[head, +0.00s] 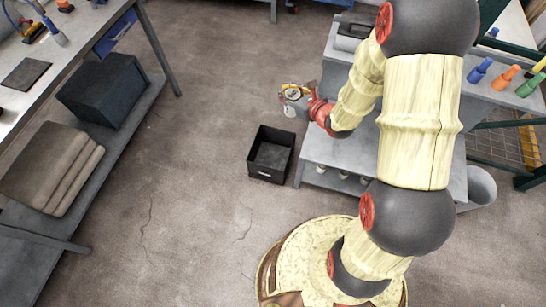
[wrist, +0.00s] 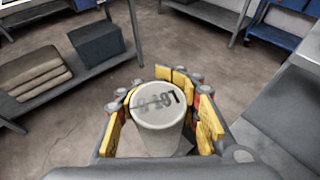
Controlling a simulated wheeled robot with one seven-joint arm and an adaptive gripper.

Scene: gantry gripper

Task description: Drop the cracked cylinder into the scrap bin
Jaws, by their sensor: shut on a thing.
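A pale cylinder (wrist: 158,106) is held between the yellow-padded fingers of my gripper (wrist: 160,118); a dark crack line and dark lettering show on its top face. In the head view my gripper (head: 295,94) is beyond the open black bin (head: 257,166) and a little to its right. The cylinder (head: 291,111) shows below the fingers, above the floor and apart from the bin. The bin stands on the floor and looks empty, with a small light label on its front. The bin does not show clearly in the wrist view.
A grey bench (head: 330,148) stands right of the bin, with several pale cylinders on its lower level and coloured bottles (head: 507,77) above. A grey bucket (head: 481,185) is at its right. A workbench with a dark box (head: 103,88) and folded cloth (head: 52,168) is left. The floor between is clear.

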